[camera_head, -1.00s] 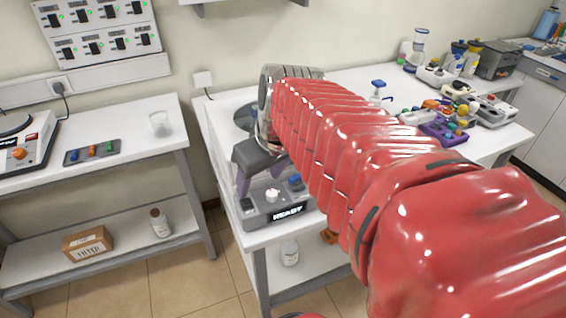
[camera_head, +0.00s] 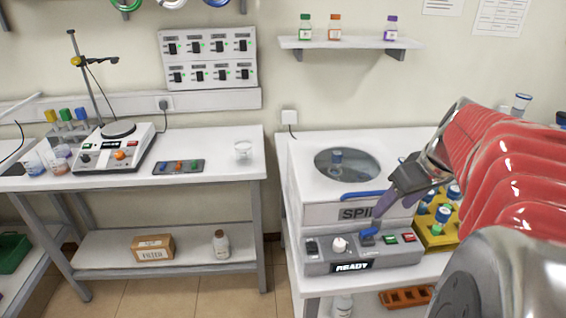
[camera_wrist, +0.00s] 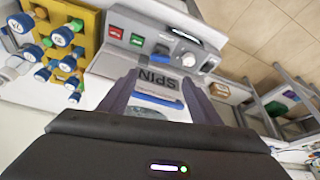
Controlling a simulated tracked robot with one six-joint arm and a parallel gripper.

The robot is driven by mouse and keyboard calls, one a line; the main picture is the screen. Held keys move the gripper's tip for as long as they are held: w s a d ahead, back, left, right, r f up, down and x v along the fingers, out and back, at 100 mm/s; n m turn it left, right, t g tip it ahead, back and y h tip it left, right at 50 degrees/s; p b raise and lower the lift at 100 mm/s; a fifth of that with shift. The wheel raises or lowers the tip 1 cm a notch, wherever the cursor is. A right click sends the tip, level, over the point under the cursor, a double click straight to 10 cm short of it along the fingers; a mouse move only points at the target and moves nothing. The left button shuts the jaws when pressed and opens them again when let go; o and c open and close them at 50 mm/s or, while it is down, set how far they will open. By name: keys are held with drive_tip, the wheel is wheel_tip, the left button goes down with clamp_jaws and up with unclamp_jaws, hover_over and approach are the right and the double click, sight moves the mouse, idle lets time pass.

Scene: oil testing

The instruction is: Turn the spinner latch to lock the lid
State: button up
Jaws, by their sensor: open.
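The spinner (camera_head: 301,192) is a white box marked SPIN. Its closed-looking lid has a round window (camera_head: 347,165) and a blue front handle (camera_head: 362,196). On the grey front panel (camera_head: 318,266), a small blue lever (camera_head: 369,234), seemingly the latch, sits between a white knob (camera_head: 339,244) and a green button; its exact turn is unclear. The lever also shows in the wrist view (camera_wrist: 161,50). My gripper (camera_head: 378,211) is open and empty above the panel, near the lever and handle. In the wrist view its dark fingers (camera_wrist: 159,82) frame the SPIN front.
A yellow rack (camera_head: 437,236) of blue-capped tubes stands right of the spinner. The READY display (camera_head: 351,267) is lit.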

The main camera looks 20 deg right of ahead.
sight(369, 231)
drive_tip(key=shift+f, duration=0.1)
drive_tip(key=x, duration=1.3)
drive_tip(key=shift+w+f, duration=0.1)
drive_tip(key=shift+f, duration=0.2)
drive_tip(key=c, duration=1)
